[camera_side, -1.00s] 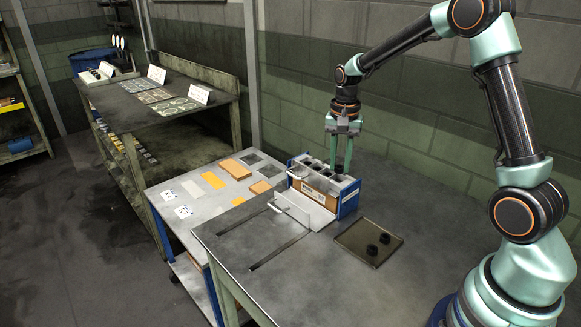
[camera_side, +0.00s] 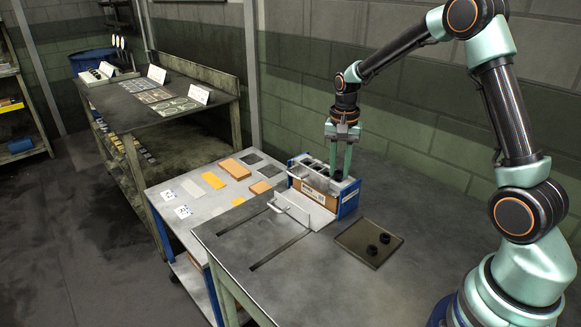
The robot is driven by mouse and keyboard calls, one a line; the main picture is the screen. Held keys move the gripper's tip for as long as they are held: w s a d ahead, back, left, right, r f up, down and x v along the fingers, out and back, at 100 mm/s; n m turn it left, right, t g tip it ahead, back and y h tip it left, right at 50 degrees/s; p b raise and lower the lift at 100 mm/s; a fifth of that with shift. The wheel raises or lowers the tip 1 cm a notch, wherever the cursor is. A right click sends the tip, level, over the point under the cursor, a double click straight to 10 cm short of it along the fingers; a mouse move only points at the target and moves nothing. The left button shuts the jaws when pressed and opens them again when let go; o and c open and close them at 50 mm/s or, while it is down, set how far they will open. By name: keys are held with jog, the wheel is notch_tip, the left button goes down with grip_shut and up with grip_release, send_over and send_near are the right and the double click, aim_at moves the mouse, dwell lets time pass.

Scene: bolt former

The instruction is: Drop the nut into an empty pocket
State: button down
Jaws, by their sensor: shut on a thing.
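My gripper (camera_side: 340,172) points down over the right part of the blue-ended box with pockets (camera_side: 322,187). Its green fingertips reach the pocket openings. It is shut on a small dark nut (camera_side: 337,176) that shows only partly between the fingertips. Dividers split the top of the box into several pockets. The pockets left of my gripper look dark inside, and I cannot tell what is in them.
A white plate with a handle (camera_side: 304,211) stands against the box front, by two slots in the table (camera_side: 225,240). A lower side table (camera_side: 186,213) holds flat coloured pieces. A wall runs behind the box.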

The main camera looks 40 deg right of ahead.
jog(key=c, duration=0.6)
grip_release()
notch_tip(320, 180, up, 12)
jog(key=shift+r, duration=0.1)
jog(key=s+a+n+t, duration=0.2)
jog(key=s+a+n, duration=0.2)
jog(key=s+a+r+n+t, duration=0.1)
jog(key=s+a+n, duration=0.3)
jog(key=s, duration=0.1)
jog(key=s+a+r+n+t, duration=0.1)
jog(key=s+a+n+t, duration=0.1)
jog(key=s+a+n, duration=0.2)
jog(key=shift+s+r+t, duration=0.2)
jog(key=shift+s+t, duration=0.1)
jog(key=shift+s, duration=0.4)
